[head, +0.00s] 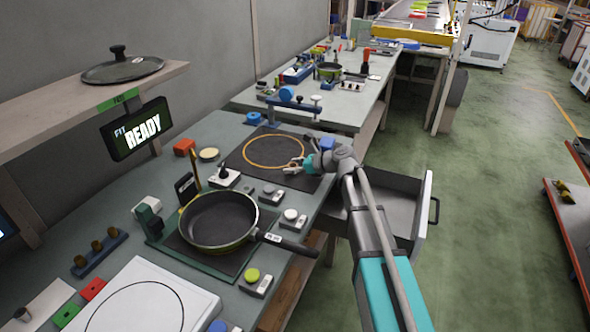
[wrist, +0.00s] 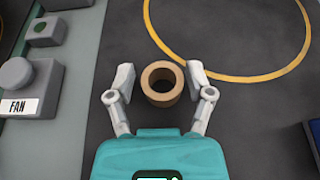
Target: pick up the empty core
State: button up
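The empty core is a short tan cardboard ring (wrist: 148,82) standing upright on the dark mat in the wrist view, with its open hole facing the camera. My gripper (wrist: 160,77) is open, with one finger on each side of the core and a visible gap on both sides. In the head view my gripper (head: 295,167) is low over the dark mat, near its front right edge. I cannot make out the core clearly in the head view.
An orange ring (head: 273,152) is marked on the mat (head: 236,163). A button box labelled FAN (wrist: 18,80) is left of the mat. A frying pan (head: 222,222) sits nearer on the bench. An open drawer (head: 405,205) juts out at the right.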

jog(key=c, duration=0.3)
jog(key=shift+r, duration=0.1)
notch_tip(320, 180, up, 3)
jog(key=p, duration=0.3)
jog(key=s+d+r+p, duration=0.8)
jog(key=s+r+p, duration=0.1)
jog(key=s+p, duration=0.1)
jog(key=shift+s+r, duration=0.4)
jog(key=shift+s, duration=0.4)
dwell(0.3)
